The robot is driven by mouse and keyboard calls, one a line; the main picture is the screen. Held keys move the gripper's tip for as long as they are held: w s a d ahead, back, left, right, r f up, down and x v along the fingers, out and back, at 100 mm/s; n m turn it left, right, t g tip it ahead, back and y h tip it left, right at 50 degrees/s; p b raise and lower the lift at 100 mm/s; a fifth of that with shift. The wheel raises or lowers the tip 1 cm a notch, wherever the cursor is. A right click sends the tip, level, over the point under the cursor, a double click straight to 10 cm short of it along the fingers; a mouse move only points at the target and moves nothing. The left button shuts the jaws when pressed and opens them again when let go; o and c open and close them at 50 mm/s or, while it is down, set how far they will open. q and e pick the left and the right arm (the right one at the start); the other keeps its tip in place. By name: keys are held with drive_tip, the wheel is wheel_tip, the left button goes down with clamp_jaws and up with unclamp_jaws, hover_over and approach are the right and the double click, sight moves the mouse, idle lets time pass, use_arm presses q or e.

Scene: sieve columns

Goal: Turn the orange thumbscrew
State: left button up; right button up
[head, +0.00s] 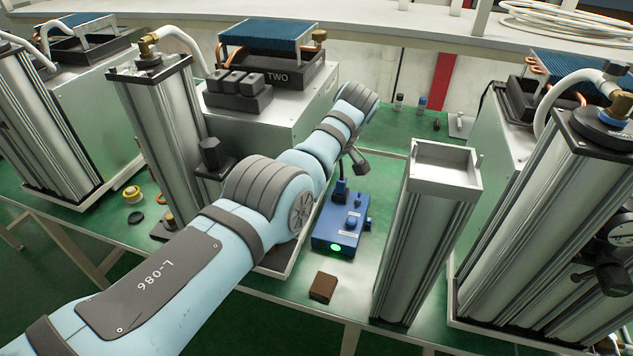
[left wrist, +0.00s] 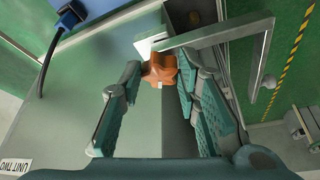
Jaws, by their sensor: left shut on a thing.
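The orange thumbscrew (left wrist: 160,70) shows in the left wrist view between the tips of my left gripper (left wrist: 158,84). The gripper's two green fingers are on either side of it, and the gripper is shut on it. A grey metal bar (left wrist: 215,35) runs just beside the thumbscrew. In the head view my left arm reaches in from the lower left, and its forearm hides most of the gripper and the thumbscrew. My right gripper is in neither view.
A blue box (head: 343,222) with a lit green button stands right of my arm. A tall open-topped column (head: 428,240) stands right of it, with a brown block (head: 322,287) in front. Unit two (head: 270,75) is behind. Another column (head: 165,130) stands left.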

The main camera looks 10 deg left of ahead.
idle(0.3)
use_arm(q)
drive_tip(key=o, duration=1.2)
drive_tip(key=shift+w+a+f, duration=0.1)
drive_tip(key=shift+a, duration=0.05)
drive_tip(key=shift+c, duration=0.2)
drive_tip(key=v, duration=0.7)
drive_tip(key=shift+r, duration=0.25)
